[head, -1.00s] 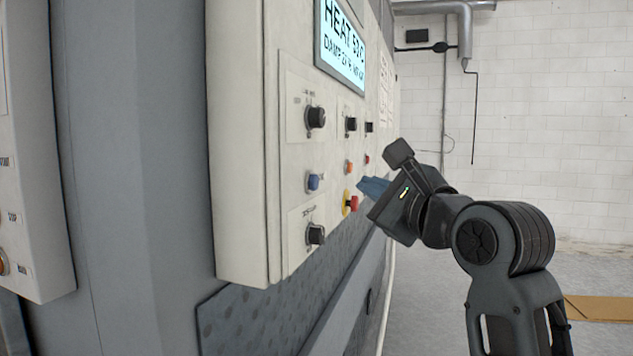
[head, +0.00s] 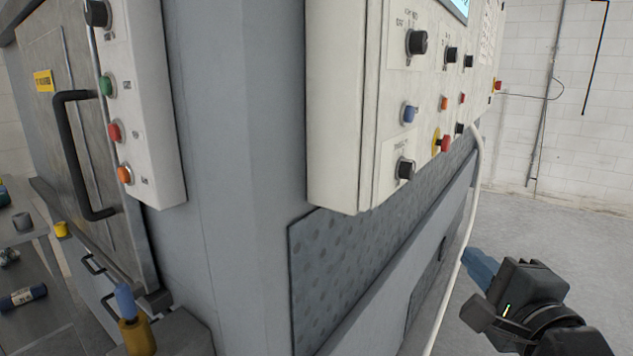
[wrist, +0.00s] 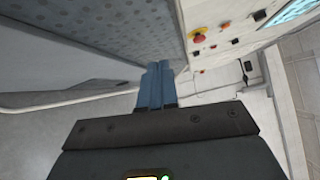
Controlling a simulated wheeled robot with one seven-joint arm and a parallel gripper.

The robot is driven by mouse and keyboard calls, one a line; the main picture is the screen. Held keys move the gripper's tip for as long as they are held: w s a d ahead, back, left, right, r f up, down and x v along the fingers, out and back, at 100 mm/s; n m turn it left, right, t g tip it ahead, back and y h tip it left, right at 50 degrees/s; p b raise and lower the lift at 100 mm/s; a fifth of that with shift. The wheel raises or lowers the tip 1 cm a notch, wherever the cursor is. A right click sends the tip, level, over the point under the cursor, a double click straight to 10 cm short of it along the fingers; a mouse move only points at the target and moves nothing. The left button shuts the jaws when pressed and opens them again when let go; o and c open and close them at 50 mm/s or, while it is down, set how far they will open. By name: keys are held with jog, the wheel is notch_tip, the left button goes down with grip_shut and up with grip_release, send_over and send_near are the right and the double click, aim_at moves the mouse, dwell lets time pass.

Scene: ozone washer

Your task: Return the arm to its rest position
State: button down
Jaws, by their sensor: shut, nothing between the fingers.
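My gripper (head: 480,268) is at the lower right of the head view, a dark body with blue fingers. The fingers are shut together with nothing between them. It is apart from the washer's control panel (head: 345,120), to the right of and below it. In the wrist view my gripper (wrist: 158,68) points toward the machine's lower side, and the panel with its red knob on yellow (wrist: 199,36) shows at the upper right, tilted.
A white cable (head: 455,270) hangs down between the machine's side and my gripper. The machine's grey side (head: 230,150) fills the middle. Open floor (head: 570,235) lies at the right. A door handle (head: 72,150) and a shelf with small items stand at the left.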

jog(key=s+f+n+g+h, duration=0.1)
jog(key=s+f+n+g, duration=0.1)
jog(key=s+f+n, duration=1.1)
jog(key=s+a+f+n+g, duration=0.1)
jog(key=s+n, duration=0.5)
jog(key=s, duration=2.1)
jog(key=shift+s+f, duration=0.35)
jog(key=shift+f, duration=0.1)
